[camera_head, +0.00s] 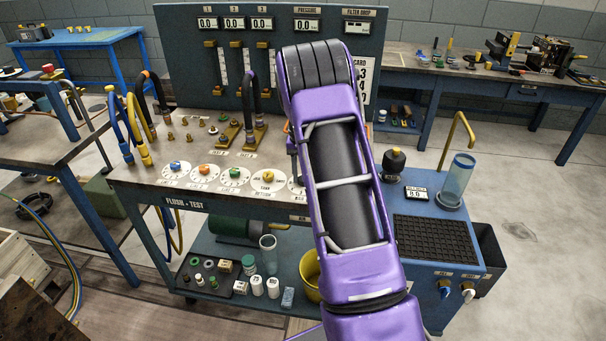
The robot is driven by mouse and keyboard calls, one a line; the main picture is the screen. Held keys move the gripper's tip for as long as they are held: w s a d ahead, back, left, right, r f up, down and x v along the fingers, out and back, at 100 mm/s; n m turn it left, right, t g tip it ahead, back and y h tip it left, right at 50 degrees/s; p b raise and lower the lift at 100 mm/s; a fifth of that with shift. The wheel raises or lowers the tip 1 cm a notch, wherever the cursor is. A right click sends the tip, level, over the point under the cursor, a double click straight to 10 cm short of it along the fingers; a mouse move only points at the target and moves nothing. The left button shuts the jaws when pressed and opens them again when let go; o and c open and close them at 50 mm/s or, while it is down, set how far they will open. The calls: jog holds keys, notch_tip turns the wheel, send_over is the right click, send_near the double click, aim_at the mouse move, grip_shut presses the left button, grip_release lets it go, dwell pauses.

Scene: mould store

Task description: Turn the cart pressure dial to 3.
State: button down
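My purple arm reaches from the bottom of the view over the flush-and-test bench and hides what lies behind it. Only a small dark part of what seems to be my gripper (292,147) shows at the arm's left edge, above a round white dial (296,188). That dial is mostly hidden, so its setting and label cannot be read. I cannot tell whether the gripper touches it. I cannot identify the cart pressure dial with certainty. A blue cart (450,259) stands at right, with a small display (416,193) reading about 8.0.
The bench top (135,181) carries white dials with blue (175,166), orange (205,170), green (235,174) and yellow (268,177) knobs. Hoses and fittings stand behind them. A gauge panel (270,65) rises at the back. The cart holds a clear cylinder (457,182) and black mat (436,239).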

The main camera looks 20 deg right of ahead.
jog(key=shift+m, duration=1.3)
jog(key=c, duration=0.5)
grip_release()
notch_tip(320, 180, up, 18)
jog(key=p, duration=0.1)
jog(key=shift+w+a+f, duration=0.15)
jog(key=shift+f, duration=0.1)
